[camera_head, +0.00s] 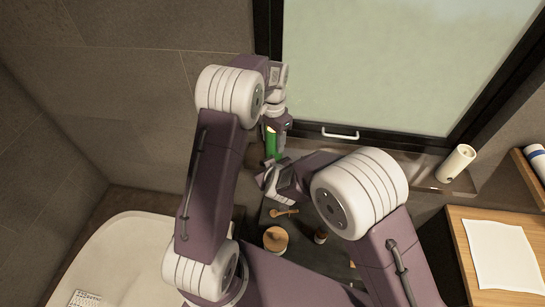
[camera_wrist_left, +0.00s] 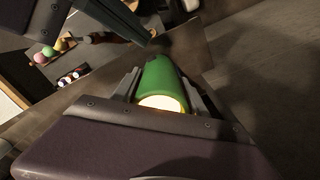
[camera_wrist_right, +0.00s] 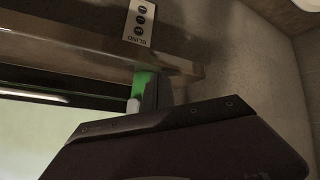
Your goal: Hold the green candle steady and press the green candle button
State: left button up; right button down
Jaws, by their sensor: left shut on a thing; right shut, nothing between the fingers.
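The green candle (camera_head: 270,143) is a green cylinder near the wall below the window. In the left wrist view the candle (camera_wrist_left: 160,78) sits between the two fingers of my left gripper (camera_wrist_left: 162,88), and its near end glows pale yellow. My left gripper (camera_head: 272,130) is shut on it. My right gripper (camera_head: 266,180) is shut and empty, just below the candle in the head view. In the right wrist view the candle (camera_wrist_right: 146,82) shows behind the dark finger of my right gripper (camera_wrist_right: 150,95), partly hidden. I cannot make out the candle's button.
A dark counter (camera_head: 252,225) below holds a wooden scoop (camera_head: 284,212), a round wooden-topped jar (camera_head: 275,239) and a small bottle (camera_head: 320,236). A panel labelled BLIND (camera_wrist_right: 139,20) has several buttons. A white roll (camera_head: 456,163) stands right. A bathtub (camera_head: 125,260) lies left.

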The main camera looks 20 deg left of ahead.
jog(key=shift+s+d, duration=0.2)
jog(key=shift+s, duration=0.6)
jog(key=shift+s+d, duration=0.2)
jog(key=shift+s, duration=0.6)
jog(key=shift+s+d, duration=0.2)
jog(key=shift+s, duration=0.6)
pick_arm(q)
jog(key=o, duration=1.7)
notch_tip(320, 180, up, 12)
jog(key=shift+r, duration=0.1)
